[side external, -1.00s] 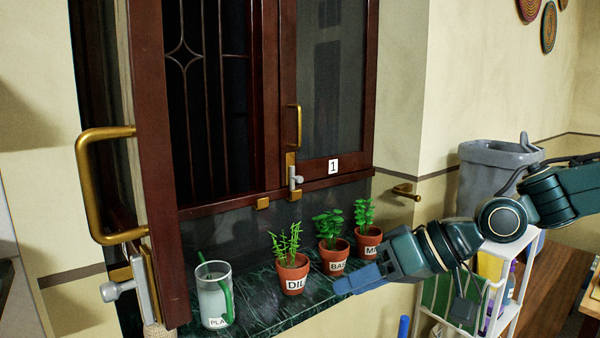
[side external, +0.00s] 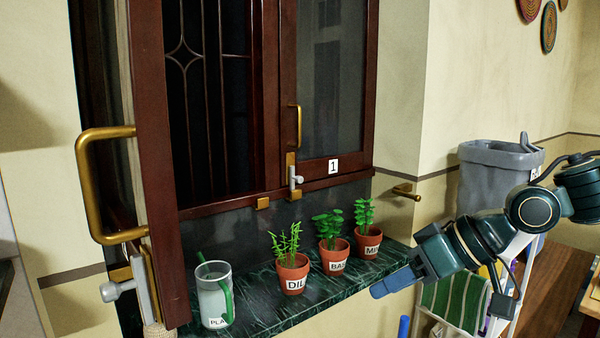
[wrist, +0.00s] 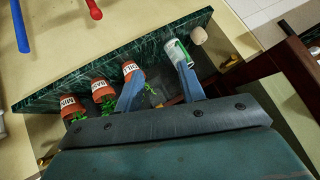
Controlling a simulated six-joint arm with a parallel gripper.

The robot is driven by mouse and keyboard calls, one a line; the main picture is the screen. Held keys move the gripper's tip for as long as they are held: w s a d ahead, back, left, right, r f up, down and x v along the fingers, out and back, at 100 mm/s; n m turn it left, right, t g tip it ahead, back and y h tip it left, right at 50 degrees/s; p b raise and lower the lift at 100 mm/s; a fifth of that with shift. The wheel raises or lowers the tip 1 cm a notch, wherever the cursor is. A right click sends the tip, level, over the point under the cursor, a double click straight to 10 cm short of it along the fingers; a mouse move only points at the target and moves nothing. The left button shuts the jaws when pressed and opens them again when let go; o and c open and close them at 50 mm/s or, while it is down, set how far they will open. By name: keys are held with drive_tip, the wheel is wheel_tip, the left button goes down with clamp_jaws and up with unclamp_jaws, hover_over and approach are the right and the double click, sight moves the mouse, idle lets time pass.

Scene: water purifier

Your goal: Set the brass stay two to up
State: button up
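No part is marked two in these views, so I cannot tell for sure which is the brass stay two. A brass peg (side external: 405,192) juts from the wall right of the window. A bolt with a grey knob on a brass plate (side external: 293,180) sits on the closed shutter (side external: 333,95) labelled 1. A similar grey-handled bolt (side external: 124,288) is on the swung-open left shutter (side external: 160,170), below its large brass handle (side external: 84,185). My gripper (side external: 392,284) is at the sill's right end, below the peg. Its blue fingers (wrist: 160,92) are apart and empty.
Potted dill (side external: 292,275), basil (side external: 334,258) and mint (side external: 368,243) stand on the green marble sill (side external: 265,318). A grey bin (side external: 490,175) and white rack (side external: 465,300) are at right.

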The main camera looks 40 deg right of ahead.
drive_tip(key=s+d+f+g+h, duration=0.1)
drive_tip(key=s+d+h, duration=0.3)
drive_tip(key=s+d, duration=0.7)
drive_tip(key=shift+s+g+h, duration=0.3)
drive_tip(key=shift+s+g, duration=0.5)
drive_tip(key=shift+s, duration=0.45)
drive_tip(key=shift+c, duration=0.7)
drive_tip(key=shift+w+a+r+m, duration=0.1)
drive_tip(key=shift+w+a+m, duration=0.1)
drive_tip(key=shift+m, duration=0.1)
clamp_jaws()
drive_tip(key=w+a+r+m+y, duration=0.35)
drive_tip(key=w+a, duration=0.35)
drive_tip(key=w, duration=0.4)
drive_tip(key=w+a+r+m+y, duration=0.2)
drive_tip(key=w+a+m+y, duration=0.15)
drive_tip(key=w+a, duration=0.6)
drive_tip(key=w+a+f+m+g+y, duration=0.2)
drive_tip(key=w+a+f+m+y, duration=0.1)
drive_tip(key=w, duration=0.4)
drive_tip(key=w+a+f+m+g+y, duration=0.3)
drive_tip(key=w+a+f+m+y, duration=0.1)
drive_tip(key=w+m, duration=0.3)
drive_tip(key=shift+w+a+f+m+g, duration=0.3)
drive_tip(key=shift+w+a+f+m, duration=0.25)
drive_tip(key=shift+a, duration=0.35)
